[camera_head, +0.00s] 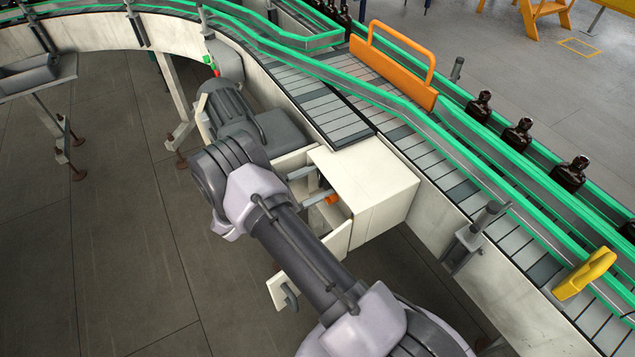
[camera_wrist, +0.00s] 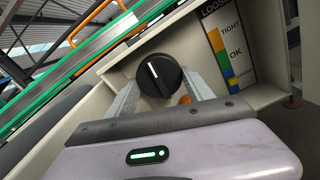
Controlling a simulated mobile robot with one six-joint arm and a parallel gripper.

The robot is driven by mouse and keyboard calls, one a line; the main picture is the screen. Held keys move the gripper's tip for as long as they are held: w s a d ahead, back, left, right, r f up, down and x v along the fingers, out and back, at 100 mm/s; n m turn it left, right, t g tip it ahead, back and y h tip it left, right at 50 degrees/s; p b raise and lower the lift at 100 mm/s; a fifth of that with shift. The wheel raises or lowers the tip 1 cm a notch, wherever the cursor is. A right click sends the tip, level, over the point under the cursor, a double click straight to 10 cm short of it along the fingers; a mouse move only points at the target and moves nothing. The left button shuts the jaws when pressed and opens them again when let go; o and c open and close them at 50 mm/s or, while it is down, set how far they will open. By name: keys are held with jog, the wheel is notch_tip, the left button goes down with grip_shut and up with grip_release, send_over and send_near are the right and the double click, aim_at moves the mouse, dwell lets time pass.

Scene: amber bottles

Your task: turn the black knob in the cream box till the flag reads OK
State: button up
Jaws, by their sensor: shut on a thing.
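The cream box (camera_head: 378,190) is open on its near side, beside the conveyor. In the wrist view the black knob (camera_wrist: 159,75) faces me inside the box, its white line tilted slightly from upright. My gripper (camera_wrist: 160,82) has a grey finger on each side of the knob and is shut on it. In the head view my arm covers most of the gripper and the knob is hidden. A label (camera_wrist: 236,50) right of the knob reads LOOSE, TIGHT and OK beside orange, green and blue bands. I cannot clearly make out the flag or its reading.
A small orange part (camera_wrist: 186,100) shows low beside the knob. A cream door with a dark handle (camera_head: 290,296) hangs open at the box's near side. A motor (camera_head: 232,108) stands behind the box. Conveyor rails (camera_head: 420,115) and amber bottles (camera_head: 518,133) run beyond.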

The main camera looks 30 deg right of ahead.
jog(key=m+b, duration=0.4)
jog(key=m, duration=0.8)
jog(key=shift+w+r, duration=0.1)
jog(key=shift+m, duration=0.3)
dwell(0.4)
jog(key=o, duration=1.1)
jog(key=a+p, duration=0.1)
jog(key=a, duration=1)
jog(key=a+p, duration=0.1)
jog(key=a, duration=0.5)
jog(key=shift+s+a+p, duration=0.25)
jog(key=shift+p, duration=0.05)
